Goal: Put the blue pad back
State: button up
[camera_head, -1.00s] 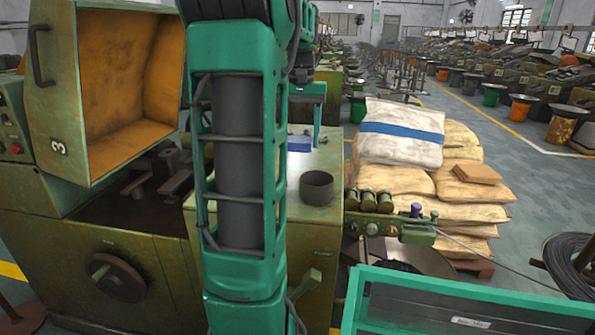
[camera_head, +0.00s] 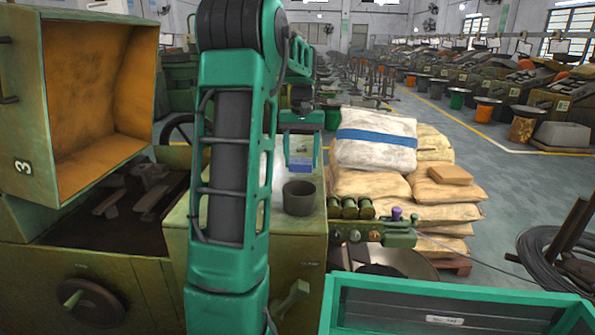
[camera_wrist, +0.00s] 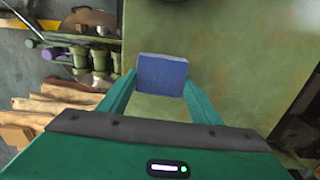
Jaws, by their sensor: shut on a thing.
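The blue pad (camera_head: 300,165) is a small flat block. My gripper (camera_head: 299,151) is shut on it, above the top of the green machine cabinet (camera_head: 258,242). In the wrist view, the pad (camera_wrist: 162,76) sits between the two green fingertips of my gripper (camera_wrist: 160,84), with the plain green cabinet surface (camera_wrist: 220,50) behind it. I cannot tell how large the gap is between the pad and the surface.
A dark round cup (camera_head: 299,199) stands on the cabinet top, in front of the pad. Green cylinders (camera_head: 350,208) line the cabinet's right side. Stacked sacks (camera_head: 375,150) stand to the right. An open orange-lined hood (camera_head: 95,100) is at left. A teal bin (camera_head: 450,305) is front right.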

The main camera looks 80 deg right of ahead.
aim_at(301, 170)
jog(key=shift+s+d+f, duration=0.1)
jog(key=shift+f, duration=2)
jog(key=o, duration=1)
jog(key=shift+f, duration=0.1)
jog(key=shift+o, duration=0.2)
notch_tip(301, 170, up, 12)
jog(key=shift+r, duration=0.1)
